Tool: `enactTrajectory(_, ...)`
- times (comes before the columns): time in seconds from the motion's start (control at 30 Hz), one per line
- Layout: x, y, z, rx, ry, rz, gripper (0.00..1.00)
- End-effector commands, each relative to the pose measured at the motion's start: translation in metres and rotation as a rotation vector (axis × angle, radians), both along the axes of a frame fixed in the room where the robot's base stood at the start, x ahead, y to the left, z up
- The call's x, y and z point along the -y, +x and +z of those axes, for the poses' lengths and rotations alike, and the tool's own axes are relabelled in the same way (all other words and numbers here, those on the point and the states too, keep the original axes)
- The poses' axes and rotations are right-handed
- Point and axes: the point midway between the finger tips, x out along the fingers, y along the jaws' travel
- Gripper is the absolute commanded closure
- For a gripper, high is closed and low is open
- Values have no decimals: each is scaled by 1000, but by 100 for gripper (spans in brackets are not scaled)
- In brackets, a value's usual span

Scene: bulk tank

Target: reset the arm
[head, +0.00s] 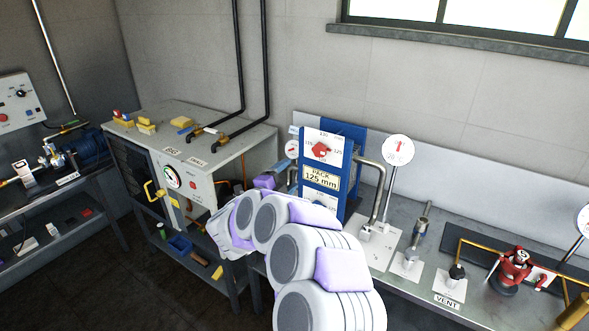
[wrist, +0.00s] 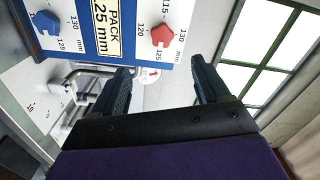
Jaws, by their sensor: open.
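My gripper (wrist: 163,84) is open and empty in the wrist view, its two dark fingers spread wide apart. Behind the fingers is a blue and white panel (wrist: 112,62) with a "PACK 125 mm" label, a red knob (wrist: 163,34) and a blue knob (wrist: 46,20). The wrist view is tilted. In the head view my white and purple arm reaches up from the bottom centre and bends left, in front of the bench. The same blue panel (head: 320,171) stands just right of the arm's far part.
The grey bench (head: 405,280) on the right holds pipework, gauges, a "VENT" fitting (head: 453,286) and a red valve (head: 515,265). A grey cabinet (head: 210,190) with a gauge and yellow handle stands left of the arm. A pump bench (head: 45,190) is far left. Dark floor (head: 130,275) lies open between.

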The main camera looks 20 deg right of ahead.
Motion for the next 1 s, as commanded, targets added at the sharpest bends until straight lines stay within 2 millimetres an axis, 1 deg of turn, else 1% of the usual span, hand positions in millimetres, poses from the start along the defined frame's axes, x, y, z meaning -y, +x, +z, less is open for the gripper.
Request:
enactTrajectory(0.1, -6, -4, 0, 0, 0, 1, 25)
enactTrajectory(0.43, -7, -6, 0, 1, 0, -2, 25)
enactTrajectory(0.53, -10, -3, 3, -3, 9, 23, 25)
enactTrajectory(0.6, -18, 3, 9, -11, 24, 77, 25)
enactTrajectory(0.67, -32, 11, 17, -27, 41, 159, 25)
enactTrajectory(0.77, -67, 21, 36, -66, 66, 346, 25)
enactTrajectory(0.83, -96, 23, 50, -106, 67, 494, 25)
enactTrajectory(0.93, -137, 15, 67, -173, 51, 698, 25)
enactTrajectory(0.97, -148, 10, 72, -194, 40, 756, 25)
enactTrajectory(1.0, -164, 1, 76, -230, 23, 834, 25)
